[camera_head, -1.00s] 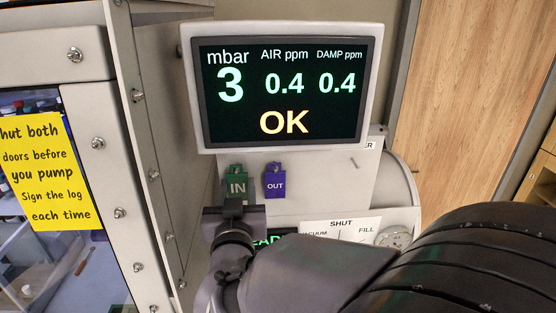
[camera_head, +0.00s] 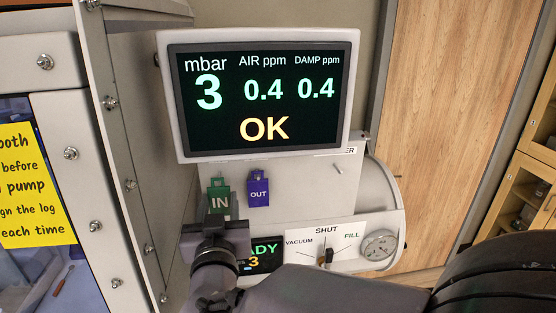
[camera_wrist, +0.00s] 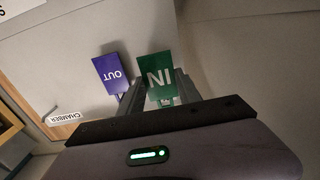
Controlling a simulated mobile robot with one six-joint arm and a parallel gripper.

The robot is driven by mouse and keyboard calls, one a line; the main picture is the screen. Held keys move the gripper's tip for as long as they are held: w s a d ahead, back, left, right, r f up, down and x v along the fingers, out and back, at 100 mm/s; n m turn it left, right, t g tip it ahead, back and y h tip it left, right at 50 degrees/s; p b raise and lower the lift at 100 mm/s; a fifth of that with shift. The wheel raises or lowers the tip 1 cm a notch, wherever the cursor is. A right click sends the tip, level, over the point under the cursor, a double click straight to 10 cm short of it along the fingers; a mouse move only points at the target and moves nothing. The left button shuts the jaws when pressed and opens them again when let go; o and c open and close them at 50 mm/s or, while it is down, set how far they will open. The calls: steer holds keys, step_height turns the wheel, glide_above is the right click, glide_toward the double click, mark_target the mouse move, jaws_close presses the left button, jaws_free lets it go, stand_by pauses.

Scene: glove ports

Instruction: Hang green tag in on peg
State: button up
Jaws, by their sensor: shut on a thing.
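The green tag (camera_head: 219,203), marked IN, is upright against the pale panel below the monitor. It also shows upside down in the wrist view (camera_wrist: 160,76). My gripper (camera_head: 217,222) is shut on its lower part, with one finger on each side in the wrist view (camera_wrist: 161,92). I cannot tell whether the tag's top is on a peg. The purple tag (camera_head: 258,192), marked OUT, hangs just right of it, apart from the green one. A bare thin peg (camera_head: 338,168) sticks out of the panel farther right, under a partly hidden label.
The monitor (camera_head: 264,93) reads OK above the tags. A valve plate marked SHUT (camera_head: 325,242) and a round gauge (camera_head: 380,245) are lower right. A grey side wall (camera_head: 135,130) stands close on the left. A CHAMBER label (camera_wrist: 63,118) shows in the wrist view.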

steer(key=b+v, duration=0.2)
steer(key=v, duration=0.5)
stand_by(0.7)
steer(key=shift+r, duration=0.1)
stand_by(0.4)
